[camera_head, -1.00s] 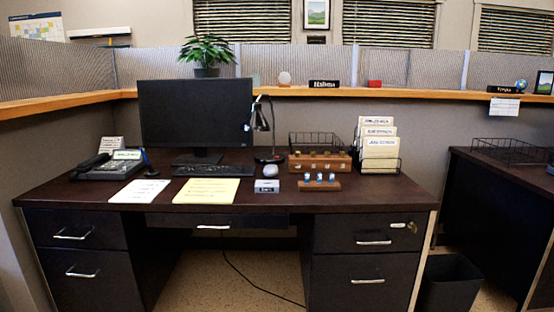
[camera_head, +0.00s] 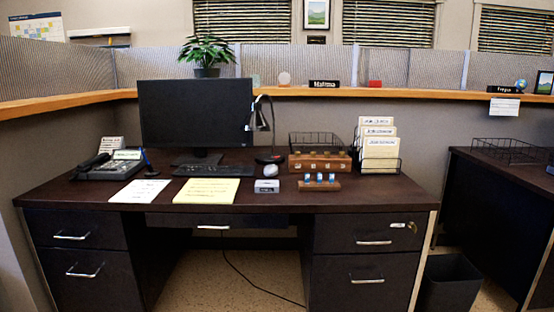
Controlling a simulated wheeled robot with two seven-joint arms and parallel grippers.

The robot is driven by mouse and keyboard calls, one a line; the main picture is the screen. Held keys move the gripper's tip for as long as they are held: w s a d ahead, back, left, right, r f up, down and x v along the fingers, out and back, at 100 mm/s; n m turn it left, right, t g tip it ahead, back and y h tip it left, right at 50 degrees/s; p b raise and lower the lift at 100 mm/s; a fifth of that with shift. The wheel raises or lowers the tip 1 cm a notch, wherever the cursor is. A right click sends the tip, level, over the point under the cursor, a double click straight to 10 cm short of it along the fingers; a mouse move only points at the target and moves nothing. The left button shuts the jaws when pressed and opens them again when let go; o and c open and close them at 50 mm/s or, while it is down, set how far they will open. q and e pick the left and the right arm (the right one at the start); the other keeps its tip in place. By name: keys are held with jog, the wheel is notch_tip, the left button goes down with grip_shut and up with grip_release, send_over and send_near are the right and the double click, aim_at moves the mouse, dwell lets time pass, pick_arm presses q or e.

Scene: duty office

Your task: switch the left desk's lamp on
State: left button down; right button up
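The left desk (camera_head: 335,196) has a dark top and stands in the middle of the view. Its lamp (camera_head: 258,118) is a dark gooseneck lamp with a metallic shade, just right of the monitor. The lamp's round base (camera_head: 269,157) rests on the desk top. I see no clear glow on the desk under the shade, and cannot make out a switch on the lamp. Neither of my grippers is in view.
Around the lamp are the monitor (camera_head: 196,114), keyboard (camera_head: 214,170), mouse (camera_head: 270,171), a small grey box (camera_head: 266,186), a wooden block with stamps (camera_head: 319,183) and a wooden organizer (camera_head: 320,162). A file rack (camera_head: 379,150) stands right. A second desk (camera_head: 510,180) is at the right edge.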

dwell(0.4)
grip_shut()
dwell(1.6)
